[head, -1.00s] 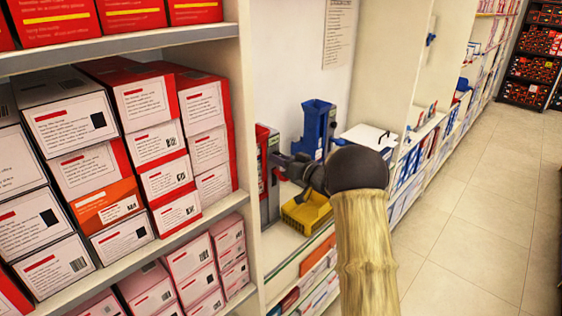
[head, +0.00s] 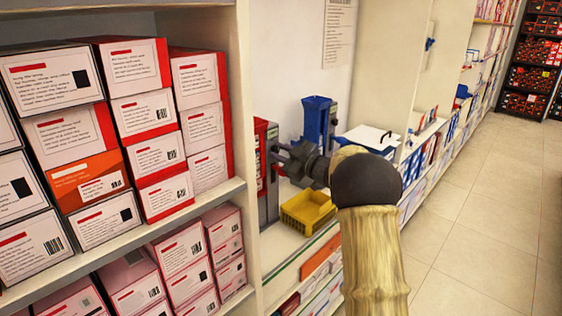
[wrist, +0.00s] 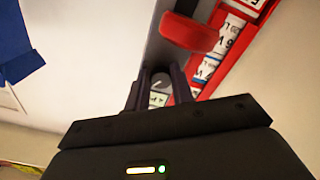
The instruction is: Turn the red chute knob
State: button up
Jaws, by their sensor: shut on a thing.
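The red dispenser (head: 262,150) with a grey front column stands at the left end of the pale counter bay. Its red chute piece (wrist: 188,33) shows at the top of the wrist view, just beyond my fingers. My gripper (head: 277,155) is at the front of this dispenser. In the wrist view its two dark fingers (wrist: 160,78) close around a small part on the grey column, apparently the chute knob. The knob is mostly hidden by the fingers, so its turn angle cannot be told. A small label with green print shows between the fingers.
A yellow tray (head: 307,212) sits on the counter below my gripper. Shelves of boxes (head: 140,105) are close on the left. The tiled floor (head: 490,210) is clear on the right.

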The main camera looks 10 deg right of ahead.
jog(key=n+b, duration=0.3)
jog(key=n, duration=0.1)
jog(key=shift+f+n+b, duration=0.2)
jog(key=shift+n+b, duration=0.1)
jog(key=shift+b, duration=0.1)
jog(key=shift+w+d+r+n+b, duration=0.1)
jog(key=shift+r+n+b, duration=0.05)
jog(key=shift+n+b, duration=1.1)
jog(key=o, duration=1)
jog(key=shift+r, duration=0.1)
jog(key=shift+d, duration=0.1)
jog(key=v, duration=1.7)
jog(key=shift+s, duration=0.2)
